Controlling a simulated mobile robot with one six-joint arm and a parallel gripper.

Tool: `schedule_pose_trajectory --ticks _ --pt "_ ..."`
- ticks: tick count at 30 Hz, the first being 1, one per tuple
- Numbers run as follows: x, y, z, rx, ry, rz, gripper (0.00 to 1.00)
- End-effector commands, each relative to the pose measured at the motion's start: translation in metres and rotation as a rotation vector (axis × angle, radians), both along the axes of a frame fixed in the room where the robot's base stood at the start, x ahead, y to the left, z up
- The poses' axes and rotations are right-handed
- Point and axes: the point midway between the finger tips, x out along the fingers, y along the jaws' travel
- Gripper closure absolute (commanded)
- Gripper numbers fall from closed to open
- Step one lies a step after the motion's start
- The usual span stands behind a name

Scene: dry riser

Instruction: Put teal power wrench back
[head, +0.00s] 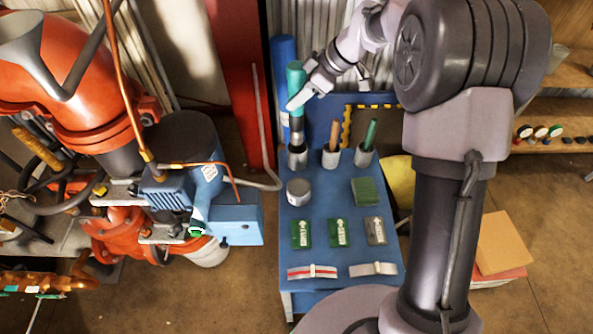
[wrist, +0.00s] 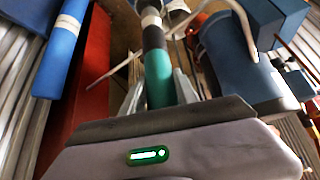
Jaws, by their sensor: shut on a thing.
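The teal power wrench (head: 295,76) stands roughly upright over the back left of the blue bench, with a teal grip and a dark, grey-banded lower part. My gripper (head: 298,92) is shut on its teal grip. The wrench's lower end meets the mouth of the leftmost grey cup (head: 297,158); I cannot tell how far inside it is. In the wrist view my gripper (wrist: 160,92) has a finger on each side of the teal wrench (wrist: 158,74), and the wrench's far end is partly cut off by the picture's top.
Two more cups hold an orange-handled tool (head: 333,135) and a green-handled tool (head: 370,134). The blue bench (head: 330,203) also bears a round grey tin (head: 298,191), a green block (head: 365,191), labelled cards and straps. A blue motor with red pipework (head: 180,160) stands at left.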

Motion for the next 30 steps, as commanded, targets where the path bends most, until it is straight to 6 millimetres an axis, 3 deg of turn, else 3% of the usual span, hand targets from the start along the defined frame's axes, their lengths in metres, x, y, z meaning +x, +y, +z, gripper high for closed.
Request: schedule_pose_trajectory --ticks 5,18,24,25,28,30 --pt "0.000 0.000 -0.020 0.002 -0.001 -0.001 1.00" --pt "0.000 -0.001 -0.108 -0.001 0.001 -0.002 1.00" --pt "0.000 -0.001 -0.109 -0.001 0.000 -0.001 1.00" --pt "-0.001 -0.001 -0.110 -0.002 0.001 0.000 0.61" --pt "-0.001 -0.001 -0.110 -0.002 0.001 0.000 0.43" --pt "-0.001 -0.001 -0.110 -0.001 0.000 0.000 0.43"
